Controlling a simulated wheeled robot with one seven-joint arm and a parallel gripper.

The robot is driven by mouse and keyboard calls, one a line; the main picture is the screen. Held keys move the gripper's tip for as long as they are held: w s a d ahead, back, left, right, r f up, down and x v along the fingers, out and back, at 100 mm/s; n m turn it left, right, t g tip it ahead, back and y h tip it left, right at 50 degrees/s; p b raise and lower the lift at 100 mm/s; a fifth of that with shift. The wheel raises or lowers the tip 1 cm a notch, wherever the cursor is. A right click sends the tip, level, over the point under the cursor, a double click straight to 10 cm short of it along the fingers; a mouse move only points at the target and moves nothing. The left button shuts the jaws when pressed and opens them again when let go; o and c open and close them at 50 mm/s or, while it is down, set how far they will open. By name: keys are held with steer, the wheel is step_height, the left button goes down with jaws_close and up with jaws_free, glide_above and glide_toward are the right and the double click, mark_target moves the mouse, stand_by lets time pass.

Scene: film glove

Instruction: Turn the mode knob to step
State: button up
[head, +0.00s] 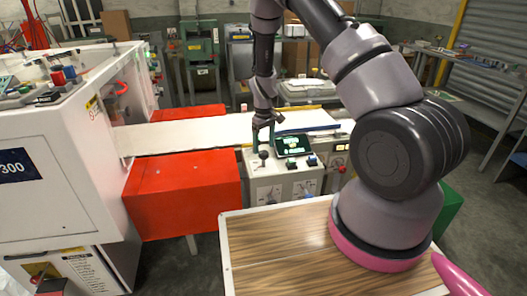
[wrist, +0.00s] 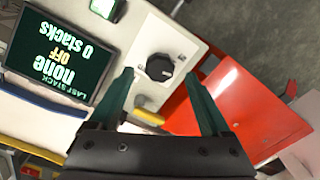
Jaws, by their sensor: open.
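The mode knob (wrist: 160,67) is a black round knob on a pale plate on the control console (head: 285,180). In the wrist view it lies between and just beyond my two dark green fingertips. My gripper (wrist: 160,75) is open and empty, with the fingers spread to either side of the knob. In the head view my gripper (head: 264,143) hangs over the console's left part, just above the dark knob (head: 263,156). I cannot tell whether a finger touches it. The knob's markings are too small to read.
A display (wrist: 60,50) beside the knob reads "LAST STACK none OFF 0 stacks". The same display (head: 293,145) stands on the console, with small buttons in front. A red guard box (head: 185,193) is at the left. A wooden-topped table (head: 285,250) lies in front.

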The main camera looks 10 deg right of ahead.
mark_target(263, 153)
steer(key=shift+f, duration=1.6)
steer(key=shift+c, duration=0.4)
jaws_close()
steer(key=shift+m, duration=0.3)
steer(key=m, duration=0.5)
steer(key=shift+m, duration=0.3)
steer(key=m, duration=0.5)
steer(key=shift+a+m, duration=0.1)
steer(key=shift+m, duration=0.2)
